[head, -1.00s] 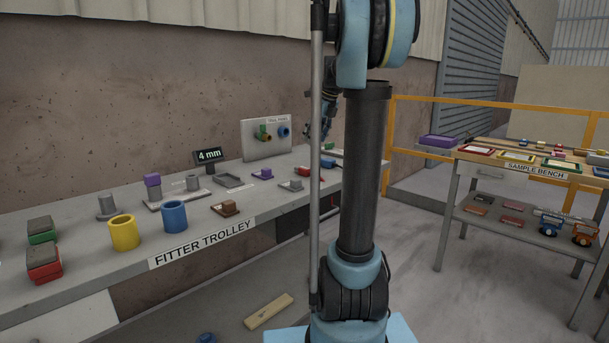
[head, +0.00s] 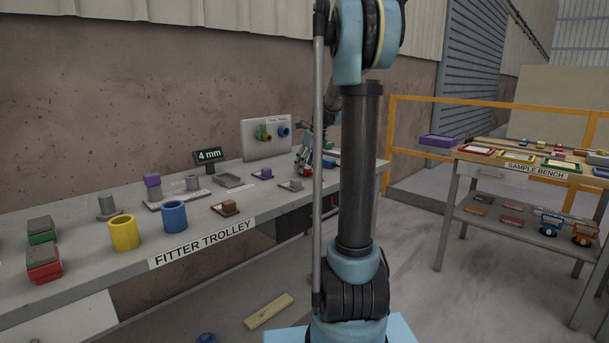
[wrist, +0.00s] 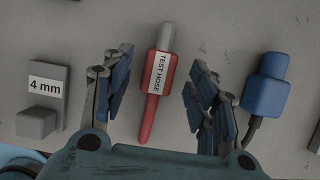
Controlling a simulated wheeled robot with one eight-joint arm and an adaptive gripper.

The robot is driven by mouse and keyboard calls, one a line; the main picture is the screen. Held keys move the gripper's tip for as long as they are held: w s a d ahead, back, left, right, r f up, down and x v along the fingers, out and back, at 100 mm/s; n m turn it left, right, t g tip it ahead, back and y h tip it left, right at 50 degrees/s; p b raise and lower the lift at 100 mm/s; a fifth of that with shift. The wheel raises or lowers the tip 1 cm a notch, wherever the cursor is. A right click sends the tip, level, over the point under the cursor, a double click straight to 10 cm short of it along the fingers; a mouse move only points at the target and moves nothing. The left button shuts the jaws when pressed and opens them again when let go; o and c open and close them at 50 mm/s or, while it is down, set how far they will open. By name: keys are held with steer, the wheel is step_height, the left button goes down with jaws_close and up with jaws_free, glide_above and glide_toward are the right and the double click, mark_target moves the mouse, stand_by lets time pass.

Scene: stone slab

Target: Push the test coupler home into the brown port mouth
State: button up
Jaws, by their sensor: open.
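The test coupler is a red body labelled "TEST HOSE" with a grey nose and a red tapering tail; it lies on the bench in the wrist view (wrist: 159,80). My gripper (wrist: 160,88) is open, with one finger on each side of the coupler and visible gaps between. In the head view my gripper (head: 304,168) is low over the trolley's right part and mostly covers the coupler. The upright port panel (head: 252,148) stands behind, to the left, with green and blue fittings. A small brownish spot below the green one may be the brown port mouth; too small to tell.
In the wrist view a blue connector (wrist: 266,85) with a cable lies close right of my right finger. A grey "4 mm" block (wrist: 38,122) stands to the left. The trolley top (head: 200,228) also holds cups, blocks and a 4 mm display (head: 208,156).

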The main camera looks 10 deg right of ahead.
steer(key=shift+x, duration=0.85)
steer(key=c, duration=1.2)
steer(key=shift+c, duration=0.2)
steer(key=shift+r, duration=0.1)
